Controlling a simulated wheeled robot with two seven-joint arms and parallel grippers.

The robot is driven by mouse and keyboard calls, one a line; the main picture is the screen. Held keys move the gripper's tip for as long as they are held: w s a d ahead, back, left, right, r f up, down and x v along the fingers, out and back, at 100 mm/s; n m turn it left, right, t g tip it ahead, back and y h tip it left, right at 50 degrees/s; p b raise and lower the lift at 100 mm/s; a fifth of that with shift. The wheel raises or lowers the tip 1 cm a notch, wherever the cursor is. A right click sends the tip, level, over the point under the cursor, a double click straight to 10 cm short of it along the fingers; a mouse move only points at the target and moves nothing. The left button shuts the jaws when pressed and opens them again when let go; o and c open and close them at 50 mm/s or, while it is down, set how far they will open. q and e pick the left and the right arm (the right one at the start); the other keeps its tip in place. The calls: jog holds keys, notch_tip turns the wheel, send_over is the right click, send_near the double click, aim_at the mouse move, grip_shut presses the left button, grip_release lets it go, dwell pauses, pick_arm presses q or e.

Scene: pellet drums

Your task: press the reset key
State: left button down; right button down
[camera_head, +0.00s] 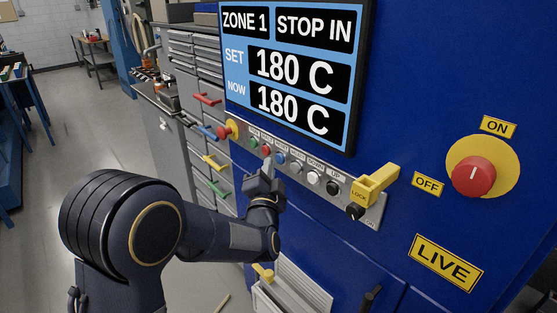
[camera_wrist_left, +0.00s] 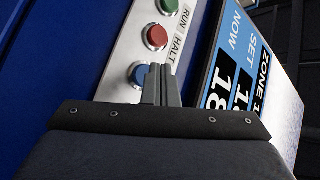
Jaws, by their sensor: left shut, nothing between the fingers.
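A metal key strip (camera_head: 345,190) runs under the screen on the blue cabinet. On it sit a green key (camera_head: 254,142), a red key (camera_head: 266,151), a blue key (camera_head: 280,158), pale keys and a black one. In the left wrist view the green (camera_wrist_left: 168,6) and red (camera_wrist_left: 157,37) keys are labelled RUN and HALT; the blue key (camera_wrist_left: 139,74) is beside my left fingertips, its label hidden. The reset label is too small to read. My left gripper (camera_head: 267,164) is shut and empty, its tips close to the blue key; contact cannot be told. My right gripper is out of view.
The screen (camera_head: 300,70) reads ZONE 1, STOP IN, SET 180 C, NOW 180 C. A yellow LOCK piece (camera_head: 373,184) juts out at the strip's right end. A red rotary switch (camera_head: 474,176) is farther right. A red knob on yellow (camera_head: 232,129) is at the strip's left.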

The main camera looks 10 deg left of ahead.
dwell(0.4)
pick_arm(q)
jog(key=shift+w+d, duration=0.25)
jog(key=shift+w, duration=0.1)
jog(key=shift+w+d, duration=0.3)
jog(key=shift+w, duration=0.05)
dwell(0.6)
jog(key=shift+s+a, duration=0.15)
dwell(0.3)
jog(key=shift+s+a+b, duration=0.4)
jog(key=shift+s+b, duration=0.05)
jog(key=shift+s, duration=0.1)
jog(key=s+a, duration=0.1)
jog(key=s, duration=0.1)
jog(key=s+a+b, duration=0.1)
jog(key=s+a, duration=0.1)
dwell(0.4)
